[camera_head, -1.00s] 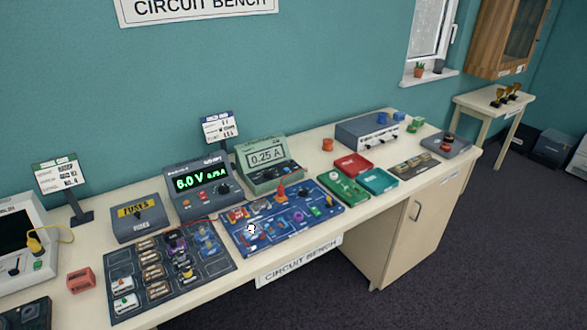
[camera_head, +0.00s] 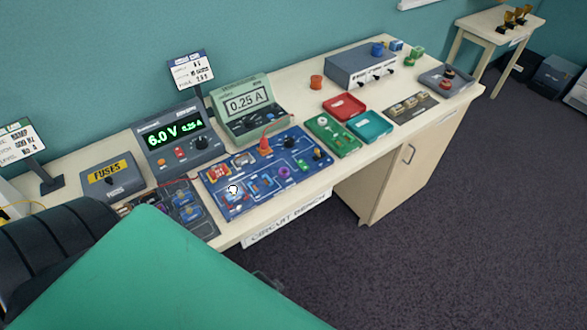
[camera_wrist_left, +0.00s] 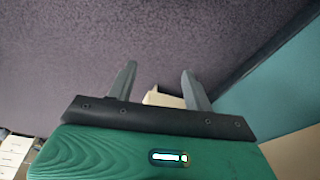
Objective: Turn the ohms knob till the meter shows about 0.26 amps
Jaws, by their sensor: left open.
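The green meter (camera_head: 247,103) stands on the bench in the head view and reads 0.25 A. The blue circuit board (camera_head: 238,206) lies in front of it, with coloured parts, a lit white bulb (camera_head: 233,189) and a dark knob (camera_head: 288,143) near its back edge. Its labels are too small to read, so I cannot tell whether that is the ohms knob. My left arm fills the lower left of the head view. In the left wrist view my left gripper (camera_wrist_left: 158,68) is open and empty, with dark carpet beyond it. My right gripper is not in view.
The power supply (camera_head: 172,140) shows 6.0 V, left of the meter. A fuse box (camera_head: 112,179) stands farther left. Red (camera_head: 345,104) and teal (camera_head: 370,126) trays and a blue-grey box (camera_head: 361,66) are to the right. Carpet lies before the bench.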

